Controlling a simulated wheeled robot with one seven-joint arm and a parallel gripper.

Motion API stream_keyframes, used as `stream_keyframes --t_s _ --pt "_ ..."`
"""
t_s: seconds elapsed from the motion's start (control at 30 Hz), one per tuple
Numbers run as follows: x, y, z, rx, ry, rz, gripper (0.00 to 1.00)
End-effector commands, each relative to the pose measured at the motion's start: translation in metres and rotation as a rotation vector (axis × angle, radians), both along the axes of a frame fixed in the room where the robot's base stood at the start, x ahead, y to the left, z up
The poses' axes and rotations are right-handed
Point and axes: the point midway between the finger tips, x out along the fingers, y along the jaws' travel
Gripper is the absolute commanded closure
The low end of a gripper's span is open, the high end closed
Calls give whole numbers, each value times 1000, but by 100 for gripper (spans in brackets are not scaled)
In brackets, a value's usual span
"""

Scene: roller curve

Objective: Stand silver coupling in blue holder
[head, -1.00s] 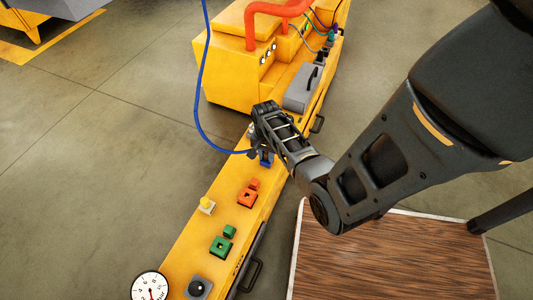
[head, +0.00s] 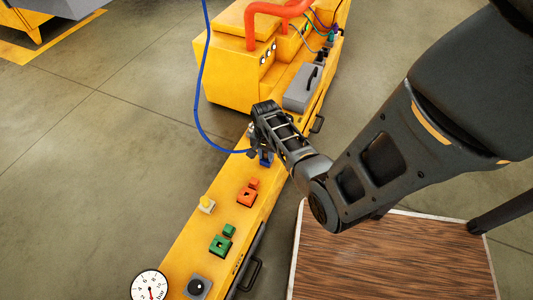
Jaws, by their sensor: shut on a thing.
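My gripper (head: 256,148) is over the far half of the long yellow bench top, shut on a small greyish thing, likely the silver coupling (head: 251,132), which is mostly hidden by the fingers. A blue block, likely the blue holder (head: 266,160), sits on the bench just right of and below the fingers. My gripper partly covers it. I cannot tell whether the coupling touches the holder.
On the yellow bench (head: 190,250) stand an orange holder (head: 247,197), a green holder (head: 221,244), a yellow-and-white piece (head: 207,204) and a gauge (head: 149,286). A grey case (head: 302,92) lies beyond my gripper. A blue hose (head: 196,90) hangs close to it.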

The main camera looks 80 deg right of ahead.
Motion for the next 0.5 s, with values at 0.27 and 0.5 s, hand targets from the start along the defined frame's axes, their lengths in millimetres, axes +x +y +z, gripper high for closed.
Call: stream_keyframes --t_s 0.27,0.5 --pt "-2 14 -32 7 -5 11 68" --pt "-2 14 -25 7 -5 12 49"
